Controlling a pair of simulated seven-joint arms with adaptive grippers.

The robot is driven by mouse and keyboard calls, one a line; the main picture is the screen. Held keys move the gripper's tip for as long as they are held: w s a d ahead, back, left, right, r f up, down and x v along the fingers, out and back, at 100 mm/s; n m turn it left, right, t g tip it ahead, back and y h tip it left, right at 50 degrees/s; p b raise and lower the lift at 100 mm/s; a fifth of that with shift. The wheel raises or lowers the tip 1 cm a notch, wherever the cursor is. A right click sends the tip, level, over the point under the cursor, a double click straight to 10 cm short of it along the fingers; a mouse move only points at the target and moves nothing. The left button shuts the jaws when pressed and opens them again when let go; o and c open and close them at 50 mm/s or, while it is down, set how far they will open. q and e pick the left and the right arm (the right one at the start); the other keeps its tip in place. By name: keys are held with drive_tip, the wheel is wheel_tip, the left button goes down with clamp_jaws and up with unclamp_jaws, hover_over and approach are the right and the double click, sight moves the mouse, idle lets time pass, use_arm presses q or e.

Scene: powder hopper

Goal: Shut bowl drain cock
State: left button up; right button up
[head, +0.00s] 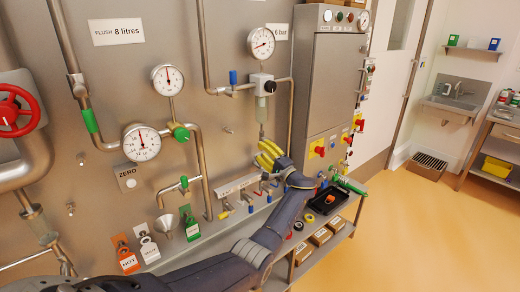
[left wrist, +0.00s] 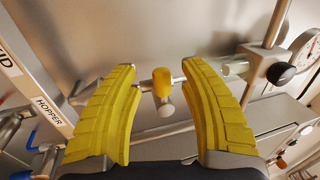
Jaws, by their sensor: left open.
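My left gripper (head: 266,152) has yellow fingers and is at the wall panel, just below the clear regulator bowl (head: 262,108). In the left wrist view my left gripper (left wrist: 160,66) is open. A small cock with a yellow cap (left wrist: 162,82) lies between its fingers, with a gap on each side. The cock sits on a thin metal line that runs toward the clear bowl (left wrist: 235,68), so it appears to be the bowl drain cock. Its yellow cap stands crosswise to that line. In the head view the fingers hide the cock. My right gripper is not in view.
A black-knobbed regulator (left wrist: 280,73) and a gauge (head: 261,42) are close above the bowl. A row of small valves with a label strip (head: 237,183) lies below the gripper. A grey cabinet (head: 328,85) stands close on the right. The orange floor (head: 430,230) is clear.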

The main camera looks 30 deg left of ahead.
use_arm(q)
drive_tip(key=v, duration=0.9)
drive_tip(key=shift+d, duration=0.25)
